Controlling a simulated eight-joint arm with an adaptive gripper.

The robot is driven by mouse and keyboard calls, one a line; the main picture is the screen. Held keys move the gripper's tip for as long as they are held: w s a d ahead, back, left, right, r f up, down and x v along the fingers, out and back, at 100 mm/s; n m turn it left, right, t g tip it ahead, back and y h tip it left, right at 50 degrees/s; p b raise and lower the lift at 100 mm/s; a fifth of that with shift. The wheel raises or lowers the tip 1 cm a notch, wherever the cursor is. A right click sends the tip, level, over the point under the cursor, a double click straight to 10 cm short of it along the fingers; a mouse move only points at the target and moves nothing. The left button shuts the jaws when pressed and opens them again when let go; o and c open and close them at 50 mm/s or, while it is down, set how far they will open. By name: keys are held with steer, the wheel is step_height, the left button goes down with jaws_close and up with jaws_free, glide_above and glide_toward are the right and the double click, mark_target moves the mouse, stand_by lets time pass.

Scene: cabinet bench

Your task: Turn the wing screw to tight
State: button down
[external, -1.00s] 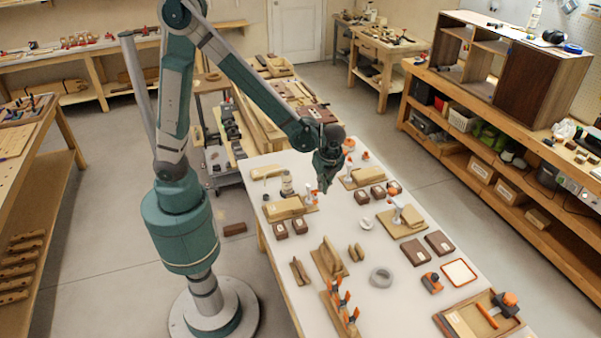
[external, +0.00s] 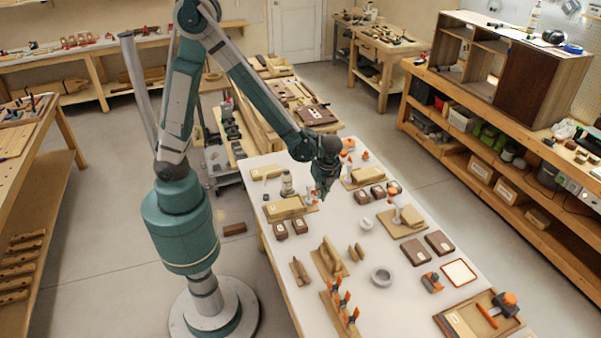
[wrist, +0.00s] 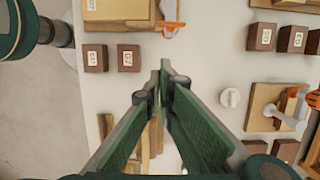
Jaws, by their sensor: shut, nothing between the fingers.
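My gripper (external: 322,198) hangs over the white table, fingers pointing down. In the wrist view its fingertips (wrist: 165,68) are together and empty. No part is plainly a wing screw at this size. Orange pieces that may be screw wings sit at the end of a wooden block fixture (wrist: 120,12), where one orange part (wrist: 172,28) shows beyond the fingertips. Another fixture (wrist: 270,102) at right carries a white part with an orange piece (wrist: 313,99). The fingers touch none of these. The block fixture (external: 284,208) is left of my gripper in the external view.
Small dark blocks (wrist: 96,58) and a white round knob (wrist: 230,97) stand near the gripper. Wooden pieces lie beneath the fingers. A grey ring (external: 381,274) and an orange-handled tool in a tray (external: 450,322) are nearer the table's front.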

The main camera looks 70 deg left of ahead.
steer(key=a+f, duration=0.4)
steer(key=a, duration=0.1)
steer(key=shift+f, duration=0.3)
steer(key=shift+a, duration=0.1)
steer(key=shift+s+a+m+t+b, duration=0.1)
steer(key=shift+s+m+t+b, duration=0.1)
steer(key=shift+m, duration=0.6)
steer(key=shift+s+m+t+b, duration=0.1)
steer(key=shift+m+t+b, duration=0.1)
steer(key=shift+m, duration=0.6)
steer(key=shift+s+a+m+b, duration=0.2)
steer(key=shift+m+b, duration=0.25)
steer(key=shift+m, duration=0.35)
stand_by(0.4)
